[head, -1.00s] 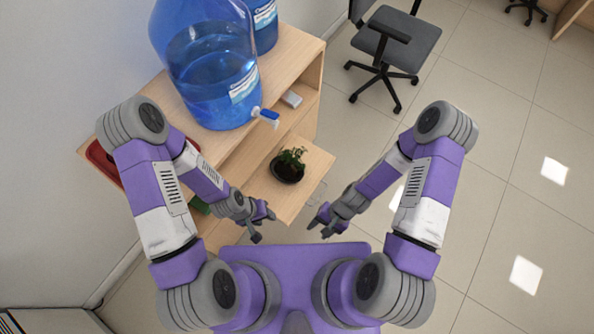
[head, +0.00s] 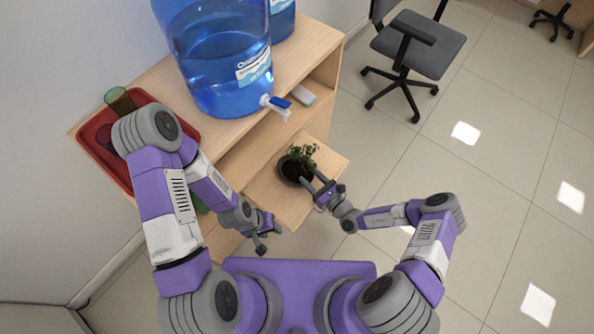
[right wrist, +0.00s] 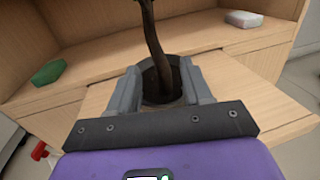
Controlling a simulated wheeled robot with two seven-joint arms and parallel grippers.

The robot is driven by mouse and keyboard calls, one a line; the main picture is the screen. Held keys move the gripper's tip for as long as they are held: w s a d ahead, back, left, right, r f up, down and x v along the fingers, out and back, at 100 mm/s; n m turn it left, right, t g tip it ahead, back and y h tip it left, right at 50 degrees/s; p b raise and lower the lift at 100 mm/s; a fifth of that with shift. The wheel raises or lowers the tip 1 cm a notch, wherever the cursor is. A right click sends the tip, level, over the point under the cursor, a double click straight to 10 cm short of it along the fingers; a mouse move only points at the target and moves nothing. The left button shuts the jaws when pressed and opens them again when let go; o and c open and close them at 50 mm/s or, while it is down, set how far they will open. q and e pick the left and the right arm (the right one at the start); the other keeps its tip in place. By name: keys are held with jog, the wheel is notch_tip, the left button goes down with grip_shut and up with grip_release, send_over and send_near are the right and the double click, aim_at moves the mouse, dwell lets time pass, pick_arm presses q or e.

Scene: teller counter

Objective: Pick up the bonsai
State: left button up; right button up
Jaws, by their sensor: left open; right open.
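The bonsai (head: 301,156) is a small leafy plant in a round dark pot (head: 290,170) on a pulled-out wooden shelf. My right gripper (head: 312,183) is open at the near right side of the pot. In the right wrist view, the bonsai's brown trunk (right wrist: 154,45) rises between the open fingers (right wrist: 160,88), and the dark pot (right wrist: 160,82) shows between and beyond them. I cannot tell whether the fingers touch it. My left gripper (head: 267,236) is open and empty, in front of the shelf and to the left of the pot.
A large blue water jug (head: 222,70) with a tap stands on the cabinet top, above and behind the bonsai. A red tray (head: 92,133) with cups is at the left. A white box (right wrist: 243,19) and a green object (right wrist: 48,72) lie on the inner shelf. An office chair (head: 418,45) stands at the right.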

aim_at(304, 171)
jog(key=b+x, duration=0.1)
jog(key=x, duration=0.3)
jog(key=shift+f, duration=0.1)
jog(key=shift+w+a+b, duration=0.4)
grip_shut()
jog(key=shift+r, duration=0.2)
